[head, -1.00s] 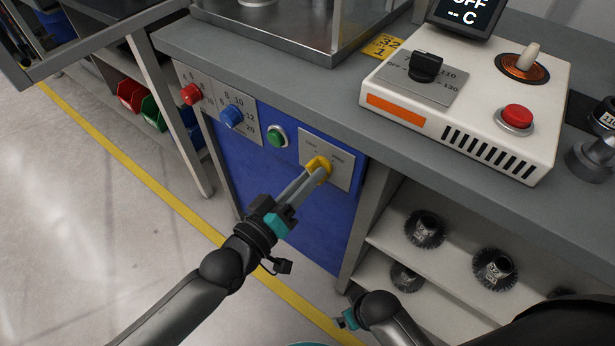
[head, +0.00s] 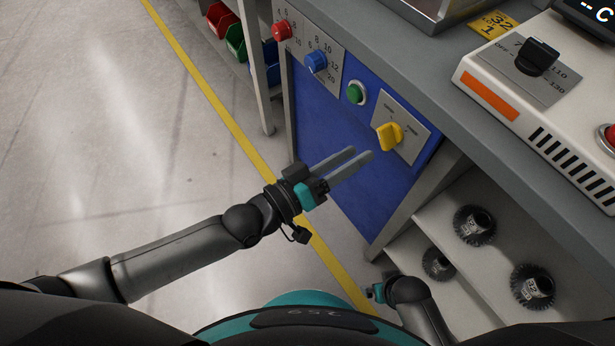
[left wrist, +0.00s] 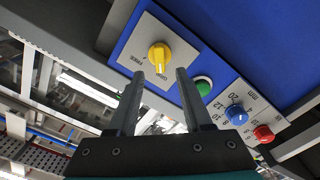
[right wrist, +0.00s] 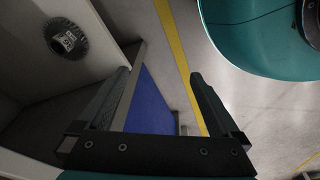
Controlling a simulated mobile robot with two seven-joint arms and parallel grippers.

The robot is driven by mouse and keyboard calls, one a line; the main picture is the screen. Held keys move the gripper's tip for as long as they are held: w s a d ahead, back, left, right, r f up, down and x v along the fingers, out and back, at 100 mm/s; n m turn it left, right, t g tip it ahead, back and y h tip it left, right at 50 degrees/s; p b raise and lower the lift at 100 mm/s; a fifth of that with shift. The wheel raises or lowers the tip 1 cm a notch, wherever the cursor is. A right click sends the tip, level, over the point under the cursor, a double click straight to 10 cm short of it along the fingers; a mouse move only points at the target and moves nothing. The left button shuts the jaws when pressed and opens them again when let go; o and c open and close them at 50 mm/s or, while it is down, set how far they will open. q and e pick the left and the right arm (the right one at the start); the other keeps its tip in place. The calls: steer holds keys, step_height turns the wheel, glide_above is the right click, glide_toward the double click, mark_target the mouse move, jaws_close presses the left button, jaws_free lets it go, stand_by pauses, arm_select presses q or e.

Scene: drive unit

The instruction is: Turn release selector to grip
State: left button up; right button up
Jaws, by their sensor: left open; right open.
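The yellow release selector (head: 390,136) sits on a silver plate (head: 413,148) at the right of the blue front panel. The left wrist view also shows the yellow knob (left wrist: 159,56), with a FREE label to its left and a GRIP label below it. Its raised ridge appears to face the GRIP label, though the exact angle is hard to tell. My left gripper (head: 358,158) is open and empty, drawn back from the knob and apart from it. My right gripper (head: 375,291) is low by the shelf; its fingers (right wrist: 160,75) are open and empty.
A green button (head: 355,93), a blue knob (head: 316,62) and a red knob (head: 282,31) sit left of the selector. The white control box (head: 540,100) stands on the bench above. Gears (head: 474,225) lie on shelves at the right. Floor at left is clear.

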arm_select(q)
steer(key=p+v, duration=0.1)
steer(key=v, duration=0.8)
arm_select(e)
steer(key=shift+s+d+f, duration=0.45)
steer(key=shift+s+f, duration=0.1)
steer(key=shift+f, duration=0.1)
steer(key=shift+s+d+f, duration=0.45)
steer(key=shift+s+f, duration=0.1)
steer(key=shift+f, duration=0.05)
arm_select(q)
steer(key=shift+s+a, duration=0.1)
steer(key=shift+s, duration=0.05)
